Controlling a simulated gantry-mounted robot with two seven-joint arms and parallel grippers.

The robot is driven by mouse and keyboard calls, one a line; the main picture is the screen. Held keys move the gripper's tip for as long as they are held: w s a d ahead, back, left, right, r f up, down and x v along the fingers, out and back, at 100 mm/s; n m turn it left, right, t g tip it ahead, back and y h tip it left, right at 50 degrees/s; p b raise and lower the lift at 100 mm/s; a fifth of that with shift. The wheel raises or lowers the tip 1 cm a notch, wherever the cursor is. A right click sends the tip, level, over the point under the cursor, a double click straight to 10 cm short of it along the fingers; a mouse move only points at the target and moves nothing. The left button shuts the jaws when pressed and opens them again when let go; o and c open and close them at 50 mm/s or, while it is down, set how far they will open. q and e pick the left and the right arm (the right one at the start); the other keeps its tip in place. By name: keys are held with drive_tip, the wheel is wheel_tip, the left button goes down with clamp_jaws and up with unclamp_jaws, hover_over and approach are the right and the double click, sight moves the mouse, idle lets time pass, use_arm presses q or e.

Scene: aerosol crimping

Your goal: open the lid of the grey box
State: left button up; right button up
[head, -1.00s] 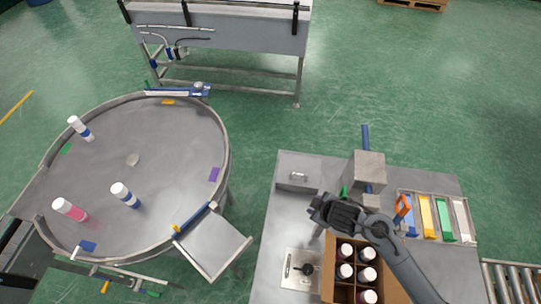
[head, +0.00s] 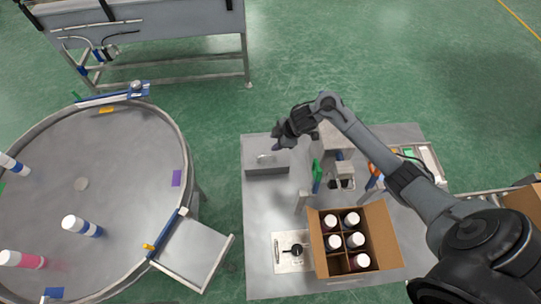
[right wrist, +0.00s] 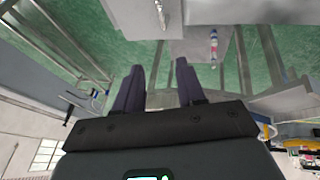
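The grey box (head: 267,169) stands at the back left corner of the steel table, its lid down and a small handle (head: 264,158) on top. My right gripper (head: 278,142) is just above and behind the box, close to the handle; I see no contact. In the right wrist view its two dark fingers (right wrist: 158,82) are apart with nothing between them, so it is open. A grey surface with a small bar, probably the box lid and handle, shows beyond the fingertips at the top of that view. My left gripper is not in view.
A cardboard carton (head: 318,262) with several white-capped cans stands at the table's front. A grey press-like block (head: 335,140) is right of the box. A steel plate with a black knob (head: 295,250) lies in front. A round turntable (head: 125,190) with bottles is at left.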

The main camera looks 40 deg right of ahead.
drive_tip(key=d, duration=0.2)
drive_tip(key=b, duration=0.1)
approach(269, 156)
drive_tip(key=b+x, duration=0.1)
drive_tip(key=x, duration=0.4)
drive_tip(key=shift+w+f, duration=0.2)
drive_tip(key=shift+f, duration=0.15)
drive_tip(key=shift+x, duration=0.95)
clamp_jaws()
